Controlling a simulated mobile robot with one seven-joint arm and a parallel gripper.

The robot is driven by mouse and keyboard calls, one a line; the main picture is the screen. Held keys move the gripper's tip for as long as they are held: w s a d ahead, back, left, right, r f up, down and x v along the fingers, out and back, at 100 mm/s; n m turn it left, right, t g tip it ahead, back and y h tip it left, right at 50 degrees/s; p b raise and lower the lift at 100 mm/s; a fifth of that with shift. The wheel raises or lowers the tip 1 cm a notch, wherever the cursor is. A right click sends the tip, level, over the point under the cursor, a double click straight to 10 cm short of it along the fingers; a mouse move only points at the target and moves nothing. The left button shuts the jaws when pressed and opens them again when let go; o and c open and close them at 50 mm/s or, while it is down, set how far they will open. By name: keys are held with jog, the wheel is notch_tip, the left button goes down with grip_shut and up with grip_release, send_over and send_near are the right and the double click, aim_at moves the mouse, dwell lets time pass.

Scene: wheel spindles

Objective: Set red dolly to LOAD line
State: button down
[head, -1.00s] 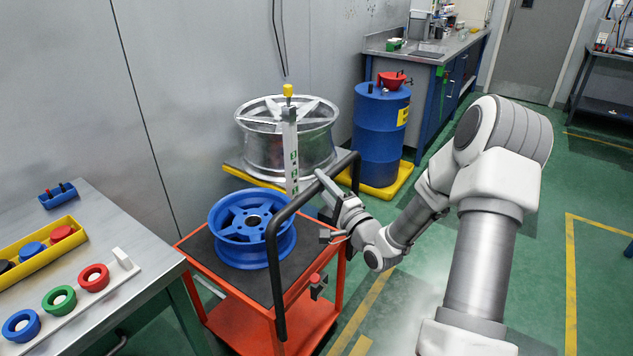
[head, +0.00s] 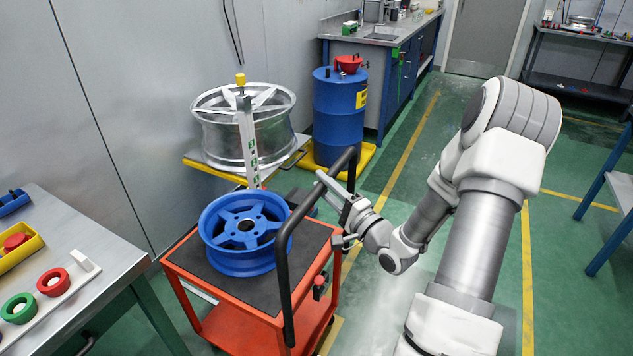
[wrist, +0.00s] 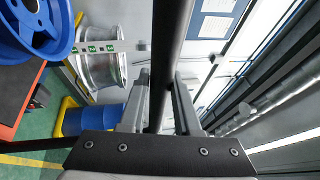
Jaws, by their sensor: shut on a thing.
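The red dolly (head: 237,318) is a red cart with a dark top and a black bar handle (head: 286,262). A blue wheel (head: 245,263) lies on its top. My gripper (head: 325,182) is at the upper part of the handle. In the wrist view its fingers (wrist: 160,110) sit on both sides of the black bar (wrist: 172,50), shut on it. The blue wheel (wrist: 35,30) shows at the upper left there. Yellow lines mark the green floor, one (head: 348,265) right beside the dolly. I cannot read a LOAD label.
A metal bench (head: 105,275) stands left of the dolly. Behind it are a silver wheel (head: 245,130) on a stand, a marked upright post (head: 247,140) and a blue drum (head: 340,110) on a yellow base. Open floor lies right of my arm.

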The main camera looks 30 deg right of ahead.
dwell(0.3)
jog(key=c, duration=0.6)
grip_release()
jog(key=shift+s, duration=0.15)
jog(key=p+v, duration=0.1)
jog(key=v, duration=1.6)
jog(key=shift+d+f, duration=0.15)
jog(key=shift+f, duration=0.05)
